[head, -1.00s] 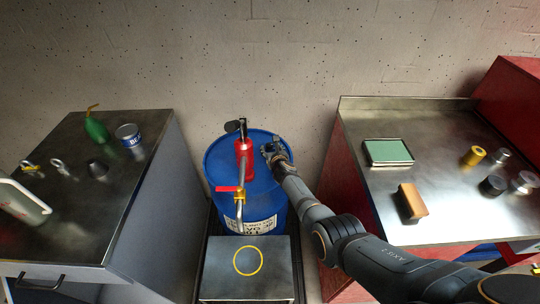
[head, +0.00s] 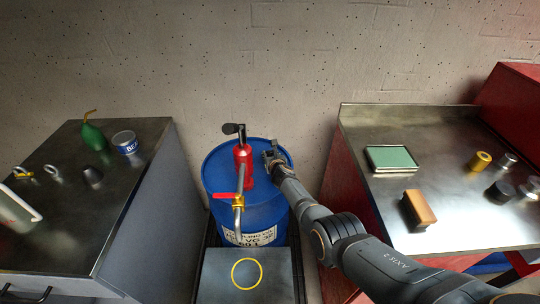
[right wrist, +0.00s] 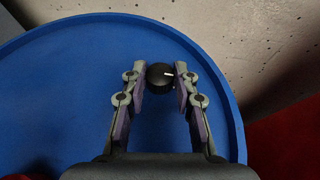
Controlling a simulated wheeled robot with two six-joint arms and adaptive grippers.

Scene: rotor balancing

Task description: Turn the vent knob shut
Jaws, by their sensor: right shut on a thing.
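The vent knob (right wrist: 160,77) is a small black round knob with a white mark, on top of the blue drum (head: 217,172). In the right wrist view the mark lies toward the right finger. My right gripper (right wrist: 160,78) has a finger on each side of the knob and is shut on it. In the head view my right gripper (head: 271,154) is at the right part of the drum top, where it hides the knob. My left gripper is not in view.
A red pump (head: 243,165) with a red-handled tap (head: 238,202) stands on the drum, left of my right gripper. A plate with a yellow ring (head: 215,285) lies in front. Metal benches stand left (head: 120,190) and right (head: 460,225), holding several small items.

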